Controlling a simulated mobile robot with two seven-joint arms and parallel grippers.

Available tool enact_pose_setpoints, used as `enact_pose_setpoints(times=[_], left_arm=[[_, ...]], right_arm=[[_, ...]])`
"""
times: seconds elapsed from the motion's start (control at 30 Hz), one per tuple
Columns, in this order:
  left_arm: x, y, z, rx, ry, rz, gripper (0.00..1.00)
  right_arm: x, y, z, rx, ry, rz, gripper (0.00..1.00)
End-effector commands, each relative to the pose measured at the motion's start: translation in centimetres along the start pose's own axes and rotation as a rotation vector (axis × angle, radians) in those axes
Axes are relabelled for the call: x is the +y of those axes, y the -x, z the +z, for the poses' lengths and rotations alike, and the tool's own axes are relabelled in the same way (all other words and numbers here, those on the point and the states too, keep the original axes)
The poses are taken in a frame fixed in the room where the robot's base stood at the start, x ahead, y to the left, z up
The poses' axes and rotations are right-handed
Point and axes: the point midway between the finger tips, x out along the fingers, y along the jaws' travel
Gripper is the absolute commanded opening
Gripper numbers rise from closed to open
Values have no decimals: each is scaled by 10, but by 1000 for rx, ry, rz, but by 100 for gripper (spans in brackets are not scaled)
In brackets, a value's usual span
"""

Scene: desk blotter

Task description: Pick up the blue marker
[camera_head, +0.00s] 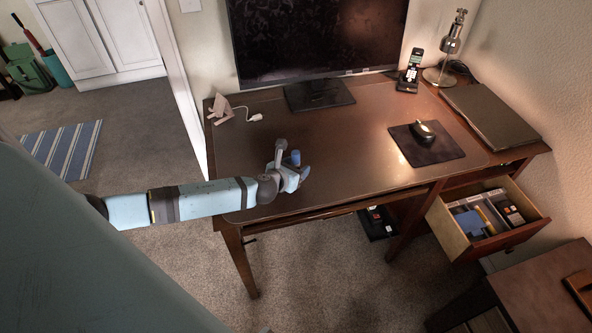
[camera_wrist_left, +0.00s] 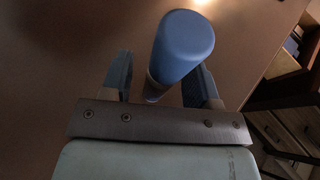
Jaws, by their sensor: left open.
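The blue marker (camera_wrist_left: 184,45) stands upright between the two fingers of my left gripper (camera_wrist_left: 158,82) in the left wrist view, its rounded end towards the camera. The fingers are open on either side of it; I cannot tell whether either one touches it. In the head view the marker's blue top (camera_head: 295,157) shows just above my left gripper (camera_head: 292,177), over the front left part of the desk. The gripper hides the marker's lower part there. My right gripper is not in view.
The brown desk (camera_head: 345,150) is clear around the gripper. A monitor (camera_head: 315,40) stands behind, with a pink stand (camera_head: 221,107) at the back left. A mouse (camera_head: 422,131) on a dark pad (camera_head: 440,150) lies to the right. An open drawer (camera_head: 505,238) juts out at the lower right.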

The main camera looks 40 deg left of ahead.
Motion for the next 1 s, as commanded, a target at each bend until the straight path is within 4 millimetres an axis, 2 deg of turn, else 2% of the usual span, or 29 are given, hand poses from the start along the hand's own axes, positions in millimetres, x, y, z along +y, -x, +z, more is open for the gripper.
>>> enact_pose_setpoints(times=[0.23,0.47,0.77,1.0], left_arm=[[0,-2,0,1,0,0,55],[0,-2,0,1,0,0,2],[0,-2,1,0,0,0,2],[1,6,20,-3,0,0,2]], right_arm=[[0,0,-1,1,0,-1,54],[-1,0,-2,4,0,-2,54],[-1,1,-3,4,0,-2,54],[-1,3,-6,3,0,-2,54]])
